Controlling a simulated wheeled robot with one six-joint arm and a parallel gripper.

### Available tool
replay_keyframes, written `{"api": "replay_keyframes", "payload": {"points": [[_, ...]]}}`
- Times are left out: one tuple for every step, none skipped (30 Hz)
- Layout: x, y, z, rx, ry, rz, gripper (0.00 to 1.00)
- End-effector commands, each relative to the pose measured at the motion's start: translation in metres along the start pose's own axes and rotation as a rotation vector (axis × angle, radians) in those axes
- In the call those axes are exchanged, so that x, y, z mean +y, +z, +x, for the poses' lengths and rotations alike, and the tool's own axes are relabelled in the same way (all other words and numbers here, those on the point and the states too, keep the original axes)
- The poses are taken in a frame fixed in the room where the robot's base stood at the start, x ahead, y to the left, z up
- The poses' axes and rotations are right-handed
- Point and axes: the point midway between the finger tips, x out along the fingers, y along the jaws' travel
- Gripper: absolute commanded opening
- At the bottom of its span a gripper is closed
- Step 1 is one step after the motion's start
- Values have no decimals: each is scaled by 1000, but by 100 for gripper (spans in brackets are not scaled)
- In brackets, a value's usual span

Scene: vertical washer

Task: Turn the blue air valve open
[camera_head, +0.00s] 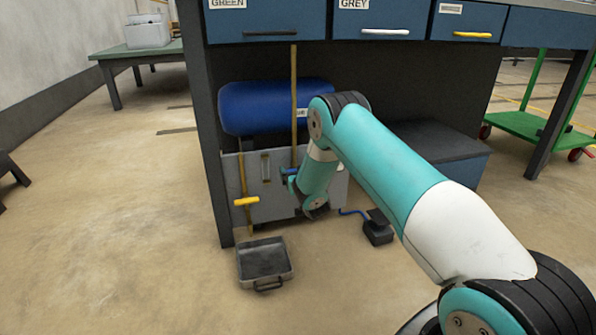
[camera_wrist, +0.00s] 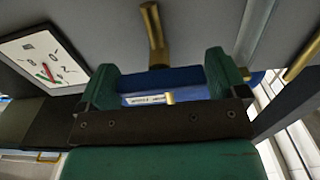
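The blue air valve handle (camera_wrist: 185,75) lies across the wrist view beneath a brass pipe, with a white label on its face. My gripper (camera_wrist: 160,77) has its two green fingers set wide apart. The handle shows between and beyond them; I cannot tell whether either finger touches it. In the head view the blue handle (camera_head: 289,171) shows in front of the grey panel (camera_head: 270,205), partly hidden by my gripper (camera_head: 292,182) and wrist.
A yellow-handled valve (camera_head: 246,201) is on the panel's left. A blue tank (camera_head: 262,108) sits above the panel, under the workbench drawers. A grey open tray (camera_head: 264,262) and a black pedal (camera_head: 378,229) are on the floor. A gauge (camera_wrist: 45,60) shows left in the wrist view.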

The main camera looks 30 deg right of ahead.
Motion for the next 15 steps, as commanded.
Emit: {"api": "replay_keyframes", "payload": {"points": [[0, 0, 0, 0, 1, 0, 79], [0, 0, 0, 0, 1, 0, 72], [0, 0, 0, 0, 1, 0, 63], [0, 0, 0, 0, 1, 0, 61], [0, 0, 0, 0, 0, 0, 61], [0, 0, 0, 0, 0, 0, 61], [0, 0, 0, 0, 0, -1, 61], [0, 0, 0, 0, 0, -3, 61], [0, 0, 0, 0, 0, -6, 61], [0, -1, 0, 0, 0, -10, 61], [0, -1, 0, 0, 0, -15, 61], [0, -1, 0, 0, 0, -24, 61], [0, -1, 0, 0, 0, -33, 61], [0, -1, 0, -1, 0, -44, 61], [0, -1, 0, -1, 0, -59, 61]]}}
